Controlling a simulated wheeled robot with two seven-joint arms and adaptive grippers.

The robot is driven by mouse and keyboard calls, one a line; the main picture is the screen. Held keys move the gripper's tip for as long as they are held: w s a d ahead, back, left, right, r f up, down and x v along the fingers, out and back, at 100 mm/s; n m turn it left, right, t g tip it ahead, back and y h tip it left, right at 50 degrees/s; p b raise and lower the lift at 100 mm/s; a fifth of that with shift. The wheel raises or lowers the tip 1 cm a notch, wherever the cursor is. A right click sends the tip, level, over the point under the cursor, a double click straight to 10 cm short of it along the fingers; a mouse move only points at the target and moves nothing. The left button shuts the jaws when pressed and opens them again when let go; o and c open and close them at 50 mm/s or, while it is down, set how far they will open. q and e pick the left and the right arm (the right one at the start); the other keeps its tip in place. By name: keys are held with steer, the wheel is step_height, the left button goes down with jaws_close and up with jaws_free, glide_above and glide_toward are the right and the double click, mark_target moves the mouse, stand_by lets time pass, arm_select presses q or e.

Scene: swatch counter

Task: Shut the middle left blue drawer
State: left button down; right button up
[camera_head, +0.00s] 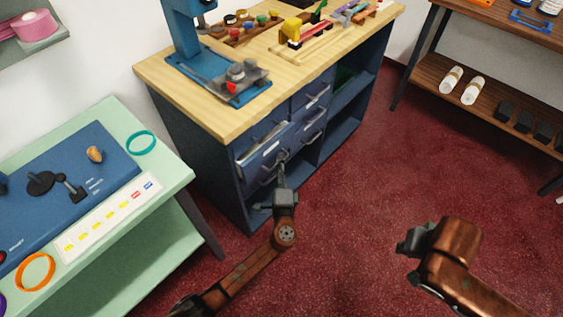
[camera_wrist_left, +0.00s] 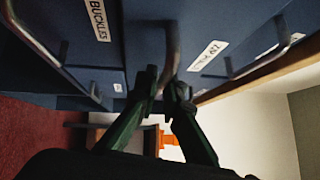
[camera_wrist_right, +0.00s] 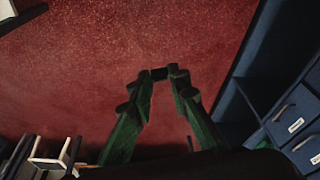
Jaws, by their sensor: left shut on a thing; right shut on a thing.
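The blue drawers are in the front of the wood-topped cabinet. The middle left drawer (camera_head: 256,173) is largely behind my left gripper (camera_head: 281,160), so how far it stands out is hard to tell. In the left wrist view, my left gripper (camera_wrist_left: 168,92) is shut on a grey bar handle (camera_wrist_left: 173,50) on a blue drawer front. A label reading BUCKLES (camera_wrist_left: 98,18) and another starting ZIP (camera_wrist_left: 208,55) are beside it. My right gripper (camera_head: 408,243) is away from the cabinet, over the floor. In the right wrist view, its fingertips (camera_wrist_right: 160,76) close on a small dark thing.
A green table (camera_head: 187,177) with a blue mat stands left of the cabinet. The cabinet top (camera_head: 200,118) holds a blue stand and several small items. Shelves (camera_head: 490,105) stand at the right. Red floor (camera_head: 350,210) in front of the cabinet is clear.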

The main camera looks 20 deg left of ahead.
mark_target(272, 157)
arm_select(q)
steer(key=shift+a+f, duration=0.1)
stand_by(0.4)
steer(key=a, duration=0.1)
steer(key=w+a, duration=0.1)
steer(key=a, duration=0.1)
steer(key=shift+w+a+b, duration=0.1)
steer(key=shift+a+b, duration=0.15)
steer(key=shift+b, duration=0.1)
steer(key=c, duration=2.2)
jaws_free()
steer(key=shift+a, duration=0.1)
steer(key=shift+o, duration=0.5)
steer(key=shift+s+d, duration=0.2)
steer(key=shift+d, duration=0.05)
steer(key=v, duration=1.1)
steer(key=shift+s, duration=0.25)
